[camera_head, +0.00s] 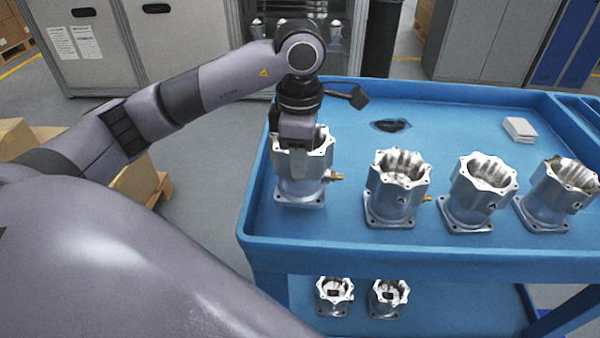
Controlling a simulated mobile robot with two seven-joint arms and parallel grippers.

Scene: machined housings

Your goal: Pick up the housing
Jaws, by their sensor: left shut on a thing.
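Several silver machined housings stand upright in a row on the top tray of a blue cart (330,248). The leftmost housing (302,187) has a brass fitting on its right side. My left gripper (293,160) points down at this housing and is shut on it, with a finger against its near upper wall. The gripper hides part of the housing's opening. The housing looks upright, with its square base at the tray surface; I cannot tell whether it touches. To its right stand a second housing (397,190), a third housing (480,192) and a fourth housing (552,195). My right gripper is not in view.
A dark object (391,125) and a small white stack (519,129) lie towards the back of the tray. Two more housings stand on the lower shelf (440,310). The tray has a raised rim. Grey cabinets (90,45) and cardboard boxes (140,182) stand beyond.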

